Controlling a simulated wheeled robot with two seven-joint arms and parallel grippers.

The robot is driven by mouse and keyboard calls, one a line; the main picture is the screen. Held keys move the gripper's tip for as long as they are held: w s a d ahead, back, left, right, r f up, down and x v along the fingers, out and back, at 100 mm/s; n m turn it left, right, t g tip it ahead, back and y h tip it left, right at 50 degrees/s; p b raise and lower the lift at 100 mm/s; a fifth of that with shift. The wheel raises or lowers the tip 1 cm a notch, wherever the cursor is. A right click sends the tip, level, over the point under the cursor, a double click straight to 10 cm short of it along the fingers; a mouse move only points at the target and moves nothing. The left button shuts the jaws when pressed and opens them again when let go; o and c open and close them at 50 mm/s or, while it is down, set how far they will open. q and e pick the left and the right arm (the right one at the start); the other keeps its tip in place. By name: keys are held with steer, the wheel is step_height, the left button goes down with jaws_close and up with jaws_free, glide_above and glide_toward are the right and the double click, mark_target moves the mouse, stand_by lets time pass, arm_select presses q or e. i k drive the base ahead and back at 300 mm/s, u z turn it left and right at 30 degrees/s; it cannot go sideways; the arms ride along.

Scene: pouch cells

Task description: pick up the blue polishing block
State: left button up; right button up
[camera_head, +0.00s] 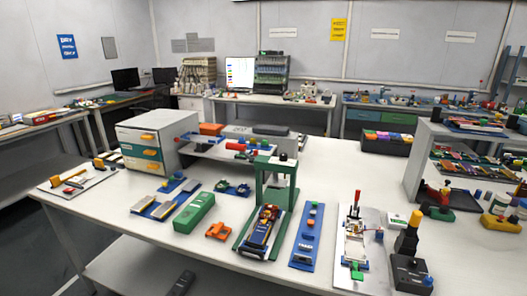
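Several blue items are on the white table, and I cannot tell for sure which is the polishing block. A small blue plate (172,184) lies at the left with another blue plate (160,211) in front of it, both bearing pale pieces. A small blue item (233,188) lies right of them. A long blue strip (303,258) with small parts on it lies right of the green press. None of these blue items is held. Neither my left nor my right gripper is in view.
A green press frame (279,183) stands mid-table. A green block (194,212) and an orange piece (219,231) lie to its left. A drawer cabinet (138,150) stands at the back left. The white table (110,218) is bare at its front left.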

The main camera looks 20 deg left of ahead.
mark_target(178, 176)
steer(key=u, duration=1.3)
